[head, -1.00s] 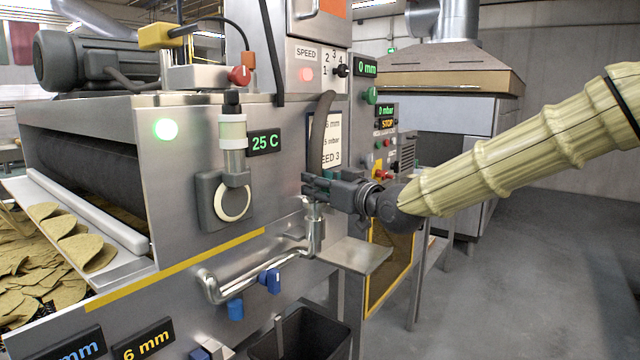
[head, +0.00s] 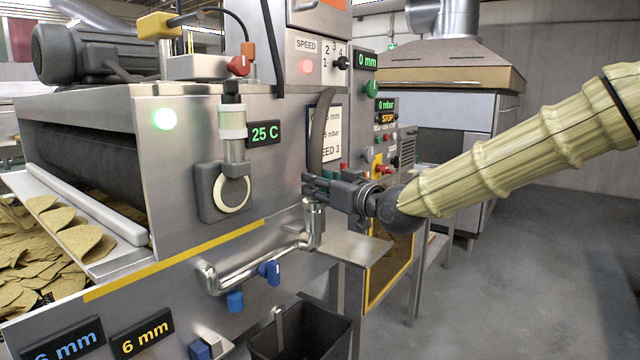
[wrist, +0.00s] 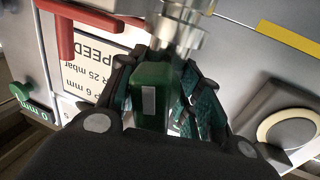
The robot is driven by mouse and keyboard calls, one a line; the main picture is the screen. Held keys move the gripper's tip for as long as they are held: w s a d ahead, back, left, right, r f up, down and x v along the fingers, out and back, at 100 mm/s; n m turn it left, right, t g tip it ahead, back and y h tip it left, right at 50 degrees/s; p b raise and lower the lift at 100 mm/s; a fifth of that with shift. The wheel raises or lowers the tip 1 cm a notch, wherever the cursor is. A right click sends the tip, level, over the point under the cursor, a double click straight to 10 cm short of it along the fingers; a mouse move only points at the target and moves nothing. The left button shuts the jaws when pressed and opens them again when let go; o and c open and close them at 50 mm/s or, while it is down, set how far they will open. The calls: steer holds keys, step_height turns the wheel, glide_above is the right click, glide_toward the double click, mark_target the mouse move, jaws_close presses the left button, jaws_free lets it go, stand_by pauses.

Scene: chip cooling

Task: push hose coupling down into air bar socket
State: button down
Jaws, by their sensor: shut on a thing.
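My gripper (head: 314,184) is shut around the hose coupling just above the air bar's upright end. In the wrist view the coupling (wrist: 151,97) shows as a green body with a pale patch between the two pads of my gripper (wrist: 160,85). The dark hose (head: 321,125) rises from my gripper and curves upward. The air bar (head: 250,275) is a bent shiny pipe. Its socket (head: 313,212) stands upright directly below my gripper, and in the wrist view its metal end (wrist: 182,35) meets the coupling. I cannot tell how deep the coupling sits.
Blue valve handles (head: 269,270) hang on the air bar. A black bin (head: 335,335) stands below. A steel shelf (head: 355,247) is beneath my gripper. The machine's side panel (head: 180,190) is close on the left. Open floor (head: 520,275) lies to the right.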

steer(key=shift+f, duration=0.15)
steer(key=c, duration=0.9)
jaws_free()
steer(key=shift+f, duration=0.1)
steer(key=shift+s+d, duration=0.1)
steer(key=v, duration=1.1)
steer(key=shift+s+d, duration=0.3)
